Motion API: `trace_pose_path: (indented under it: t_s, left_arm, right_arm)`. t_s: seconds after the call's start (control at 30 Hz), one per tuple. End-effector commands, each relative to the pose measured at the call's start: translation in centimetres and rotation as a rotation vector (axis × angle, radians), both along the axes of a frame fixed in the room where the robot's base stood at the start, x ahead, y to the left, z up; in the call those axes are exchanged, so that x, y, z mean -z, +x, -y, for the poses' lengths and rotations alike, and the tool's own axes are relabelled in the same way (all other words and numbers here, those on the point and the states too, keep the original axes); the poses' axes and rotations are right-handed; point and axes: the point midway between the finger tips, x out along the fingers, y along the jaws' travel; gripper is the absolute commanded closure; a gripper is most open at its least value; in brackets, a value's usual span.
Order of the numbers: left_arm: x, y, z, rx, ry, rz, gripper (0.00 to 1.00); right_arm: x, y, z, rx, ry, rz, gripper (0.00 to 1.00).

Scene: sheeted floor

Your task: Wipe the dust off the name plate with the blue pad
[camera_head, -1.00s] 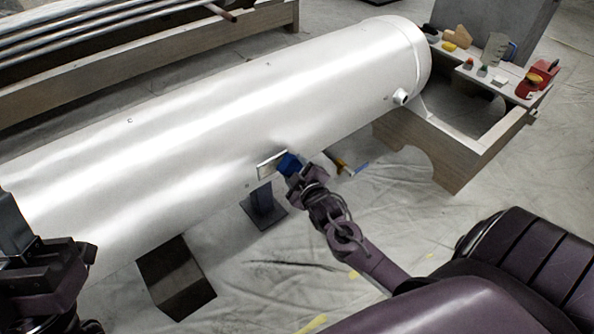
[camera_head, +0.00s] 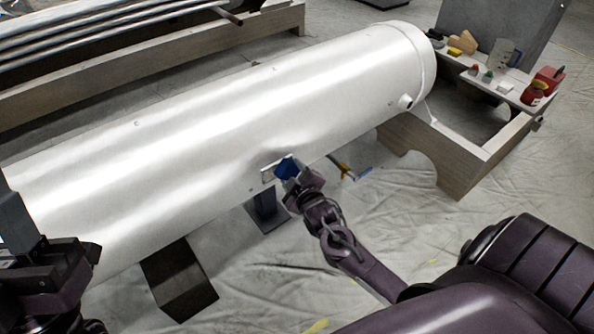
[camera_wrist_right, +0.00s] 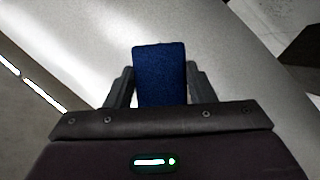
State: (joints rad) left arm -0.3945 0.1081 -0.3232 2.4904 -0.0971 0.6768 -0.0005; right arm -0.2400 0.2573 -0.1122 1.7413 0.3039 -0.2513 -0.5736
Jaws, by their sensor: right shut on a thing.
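The name plate (camera_head: 267,174) is a small pale plate with a dark edge on the side of the big white tank (camera_head: 215,115). My right gripper (camera_head: 293,178) is shut on the blue pad (camera_head: 287,168). The pad is at the plate and hides its right part; whether it presses on it I cannot tell. In the right wrist view the blue pad (camera_wrist_right: 160,75) stands between the two dark fingers, in front of the white tank surface. Dust on the plate is too small to make out. My left gripper (camera_head: 25,235) is at the left edge, partly cut off, away from the plate.
A wooden cradle (camera_head: 465,170) carries the tank's right end. A shelf there holds a red can (camera_head: 533,94), a yellow block (camera_head: 455,51) and several small items. Dark supports stand under the tank (camera_head: 178,278). Sheeted floor lies free at lower middle.

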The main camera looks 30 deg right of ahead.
Motion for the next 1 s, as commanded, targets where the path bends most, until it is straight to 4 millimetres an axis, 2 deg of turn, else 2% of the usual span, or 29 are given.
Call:
trace_pose_path:
  t_s: [0.2, 0.47, 0.83, 1.0]
  left_arm:
    - [-1.2, 0.0, 0.0, 0.0, 0.0, 0.0, 0.64]
    - [-1.4, 0.0, 0.0, 0.0, 0.0, 0.0, 0.64]
    - [-2.7, 0.0, 0.0, 0.0, 0.0, 0.0, 0.64]
    - [-3.0, 0.0, 0.0, 0.0, 0.0, 0.0, 0.64]
  right_arm:
    - [-0.2, -0.2, -2.1, -0.001, 0.001, 0.0, 0.69]
    - [-0.1, -0.3, -3.0, 0.0, 0.001, 0.001, 0.69]
    - [-0.2, -0.3, -6.0, 0.0, 0.001, 0.001, 0.69]
    - [-0.2, -0.3, -6.6, -0.002, 0.0, 0.002, 0.69]
